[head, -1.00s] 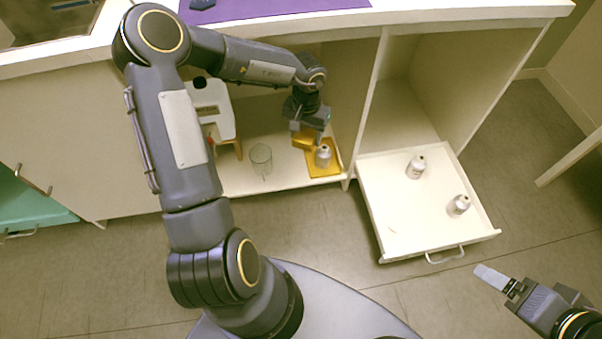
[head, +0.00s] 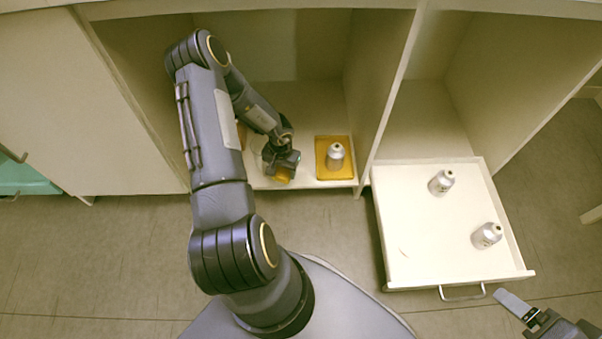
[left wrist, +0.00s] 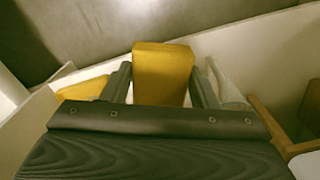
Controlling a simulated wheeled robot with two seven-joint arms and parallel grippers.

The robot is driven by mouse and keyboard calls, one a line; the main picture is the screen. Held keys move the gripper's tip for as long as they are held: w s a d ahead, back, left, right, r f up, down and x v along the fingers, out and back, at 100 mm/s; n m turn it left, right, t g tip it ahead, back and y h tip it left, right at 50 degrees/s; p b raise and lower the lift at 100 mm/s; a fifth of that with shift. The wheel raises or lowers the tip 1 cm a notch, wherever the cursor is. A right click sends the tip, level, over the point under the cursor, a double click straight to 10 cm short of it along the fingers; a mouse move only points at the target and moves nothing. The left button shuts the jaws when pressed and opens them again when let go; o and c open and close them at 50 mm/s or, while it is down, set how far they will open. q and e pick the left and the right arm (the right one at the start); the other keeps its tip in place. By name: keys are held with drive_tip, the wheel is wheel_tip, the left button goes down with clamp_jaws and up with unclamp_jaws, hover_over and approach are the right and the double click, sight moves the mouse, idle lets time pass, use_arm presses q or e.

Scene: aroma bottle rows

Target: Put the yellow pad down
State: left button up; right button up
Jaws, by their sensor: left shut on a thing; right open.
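My left gripper (head: 281,164) is shut on the yellow pad (head: 284,176) inside the left cabinet bay. In the left wrist view the yellow pad (left wrist: 163,72) sits between the two fingers. Whether its lower edge touches the shelf, I cannot tell. To its right, a separate yellow mat (head: 322,174) lies on the shelf with a silver bottle (head: 336,157) upright on it. A corner of this mat (left wrist: 84,89) shows at the left in the left wrist view. My right gripper (head: 517,306) is open at the lower right, outside the cabinet, only partly in view.
A pulled-out white drawer (head: 405,270) holds two silver bottles (head: 441,182) (head: 487,235). A clear glass (head: 258,151) is mostly hidden behind my left gripper; a glass-like shape (left wrist: 228,88) shows in the left wrist view. An upright panel (head: 388,105) divides the bays.

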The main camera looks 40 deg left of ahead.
use_arm(q)
drive_tip(key=b, duration=0.5)
hover_over(300, 175)
drive_tip(key=f, duration=0.7)
drive_tip(key=shift+s+a, duration=0.1)
drive_tip(key=shift+s, duration=0.15)
drive_tip(key=f, duration=0.1)
drive_tip(key=f+b, duration=0.2)
drive_tip(key=shift+w+f, duration=0.3)
drive_tip(key=shift+f, duration=0.1)
drive_tip(key=shift+r, duration=0.1)
drive_tip(key=o, duration=1)
drive_tip(key=shift+c, duration=0.2)
